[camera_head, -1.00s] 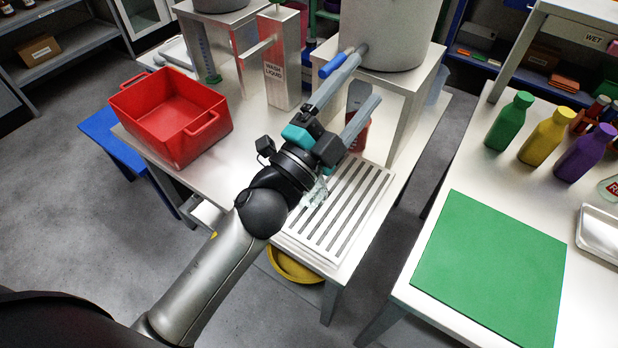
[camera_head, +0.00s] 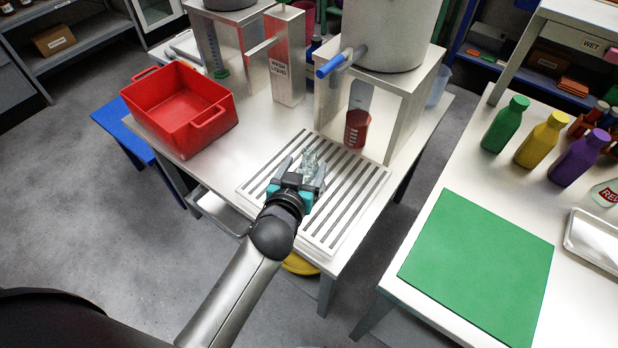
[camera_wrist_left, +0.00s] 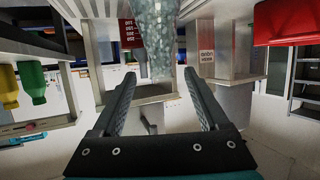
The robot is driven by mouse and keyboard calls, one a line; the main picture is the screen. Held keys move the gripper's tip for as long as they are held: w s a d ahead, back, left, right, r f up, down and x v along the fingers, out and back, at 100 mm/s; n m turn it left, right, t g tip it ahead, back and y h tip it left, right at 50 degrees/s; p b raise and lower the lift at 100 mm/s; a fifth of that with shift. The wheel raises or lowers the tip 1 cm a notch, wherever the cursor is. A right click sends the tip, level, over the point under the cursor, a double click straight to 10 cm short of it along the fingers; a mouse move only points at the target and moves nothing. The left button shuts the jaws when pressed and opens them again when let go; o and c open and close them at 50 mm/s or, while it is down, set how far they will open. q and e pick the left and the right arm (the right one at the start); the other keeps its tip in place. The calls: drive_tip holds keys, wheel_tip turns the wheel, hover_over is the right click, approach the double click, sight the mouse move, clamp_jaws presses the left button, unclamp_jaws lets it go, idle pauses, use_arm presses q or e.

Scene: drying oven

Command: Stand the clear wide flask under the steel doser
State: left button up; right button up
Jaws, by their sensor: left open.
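The clear wide flask (camera_head: 310,168) stands on the slotted white drain rack, in front of the left gripper. My left gripper (camera_head: 302,172) is open, low over the rack, with its fingers on either side of the flask in the head view. In the left wrist view, the clear flask (camera_wrist_left: 157,40) shows at the top centre, near the spread fingertips (camera_wrist_left: 160,80); I cannot tell whether they touch it. The steel doser (camera_head: 284,60), a tall box labelled WASH LIQUID with a side arm, stands farther back. My right gripper is not in view.
The drain rack (camera_head: 350,195) fills the front of the table. A red flask (camera_head: 356,130) stands behind it beneath a large pot (camera_head: 385,35) with a blue-handled tap. A red bin (camera_head: 180,108) is left. A green mat (camera_head: 480,265) and bottles occupy the right table.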

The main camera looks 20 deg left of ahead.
sight(311, 152)
use_arm(q)
drive_tip(key=shift+b+x, duration=1.05)
drive_tip(key=shift+x, duration=3.2)
drive_tip(key=shift+c, duration=0.3)
clamp_jaws()
